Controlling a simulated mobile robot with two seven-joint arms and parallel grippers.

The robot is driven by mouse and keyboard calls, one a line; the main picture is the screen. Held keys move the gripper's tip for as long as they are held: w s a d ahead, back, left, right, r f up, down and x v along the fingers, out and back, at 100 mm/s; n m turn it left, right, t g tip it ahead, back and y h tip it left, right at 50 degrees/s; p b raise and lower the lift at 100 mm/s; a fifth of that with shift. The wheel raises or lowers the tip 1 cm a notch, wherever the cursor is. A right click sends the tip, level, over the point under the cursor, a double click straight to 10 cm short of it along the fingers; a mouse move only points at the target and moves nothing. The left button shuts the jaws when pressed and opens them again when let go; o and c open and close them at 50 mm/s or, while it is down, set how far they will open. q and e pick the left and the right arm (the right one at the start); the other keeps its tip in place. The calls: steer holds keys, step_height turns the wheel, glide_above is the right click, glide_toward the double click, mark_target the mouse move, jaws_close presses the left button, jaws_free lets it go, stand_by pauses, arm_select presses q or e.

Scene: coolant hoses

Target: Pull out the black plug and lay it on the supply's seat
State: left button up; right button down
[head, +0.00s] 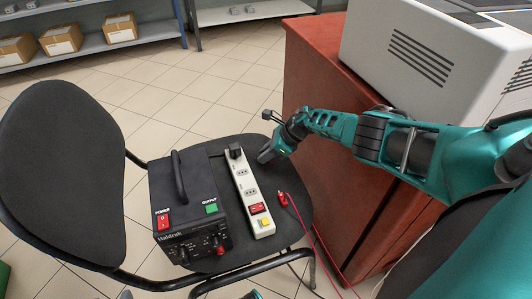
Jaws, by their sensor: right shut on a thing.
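My right gripper (264,157) reaches in from the right and is low over the seat's far right part, right of the white power strip. It is shut on a dark thing, which I take for the black plug; its outline merges with the seat. A red plug (283,198) with a red lead lies near the seat's right edge. My left gripper does not clearly show.
The white power strip (243,180) has a black block (235,152) at its far end. A reddish wooden cabinet (318,80) with a pale machine (405,55) on top stands to the right. The chair's backrest (60,170) rises at left. Shelves with boxes stand behind.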

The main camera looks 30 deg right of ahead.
arm_select(q)
steer(key=shift+d, duration=0.1)
arm_select(e)
steer(key=c, duration=1.3)
jaws_free()
steer(key=o, duration=0.4)
steer(key=shift+c, duration=0.2)
arm_select(q)
steer(key=shift+r, duration=0.1)
arm_select(e)
steer(key=shift+s+d+r+p, duration=0.15)
steer(key=shift+r+p, duration=0.2)
steer(key=shift+p, duration=0.15)
steer(key=p+v, duration=0.4)
steer(key=v, duration=0.1)
steer(key=shift+r+p, duration=0.2)
steer(key=shift+p, duration=0.15)
arm_select(q)
steer(key=r, duration=0.1)
steer(key=a+r, duration=0.1)
steer(key=r, duration=0.1)
steer(key=shift+s+a+r+p, duration=0.35)
steer(key=shift+p, duration=0.05)
arm_select(e)
steer(key=shift+s+d+r, duration=0.35)
steer(key=shift+r, duration=0.05)
arm_select(q)
steer(key=shift+w+d+r, duration=0.1)
steer(key=shift+d, duration=0.05)
